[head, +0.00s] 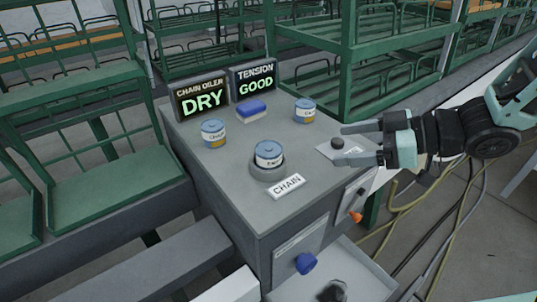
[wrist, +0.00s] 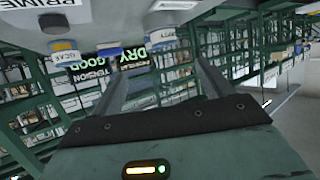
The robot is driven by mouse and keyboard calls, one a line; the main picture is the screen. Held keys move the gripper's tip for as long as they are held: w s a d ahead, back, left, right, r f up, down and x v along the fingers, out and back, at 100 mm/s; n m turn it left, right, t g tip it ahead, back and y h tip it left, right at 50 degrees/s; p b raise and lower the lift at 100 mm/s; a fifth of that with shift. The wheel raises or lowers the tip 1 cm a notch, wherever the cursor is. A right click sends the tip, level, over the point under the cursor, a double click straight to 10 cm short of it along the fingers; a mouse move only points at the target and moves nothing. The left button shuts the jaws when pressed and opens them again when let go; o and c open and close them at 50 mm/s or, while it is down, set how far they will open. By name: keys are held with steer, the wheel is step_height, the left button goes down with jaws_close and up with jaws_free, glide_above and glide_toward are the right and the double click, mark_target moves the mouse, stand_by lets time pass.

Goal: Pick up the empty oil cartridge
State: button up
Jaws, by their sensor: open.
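A blue-topped white oil cartridge (head: 268,154) stands upright in a round grey socket (head: 267,172) on the grey cabinet top, behind a white CHAIN plate (head: 286,187). Its small label is hard to read. My gripper (head: 342,145) is open and empty, to the right of this cartridge and apart from it, fingers pointing left over the cabinet's right edge. In the wrist view the open fingers (wrist: 162,78) have nothing between them.
Two more blue-topped cartridges with yellow bands stand at left (head: 213,134) and back right (head: 305,111). A blue block (head: 251,111) lies between them. Signs at the back read DRY (head: 202,98) and GOOD (head: 255,82). A black button (head: 337,143) is near my fingers.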

steer(key=p, duration=0.2)
glide_toward(278, 150)
steer(key=x, duration=0.6)
steer(key=shift+w+a+f, duration=0.15)
steer(key=shift+a+f, duration=0.05)
steer(key=shift+f, duration=0.15)
steer(key=shift+r+p+x, duration=0.2)
steer(key=shift+p+x, duration=0.4)
steer(key=shift+x, duration=2.1)
steer(key=c, duration=1.1)
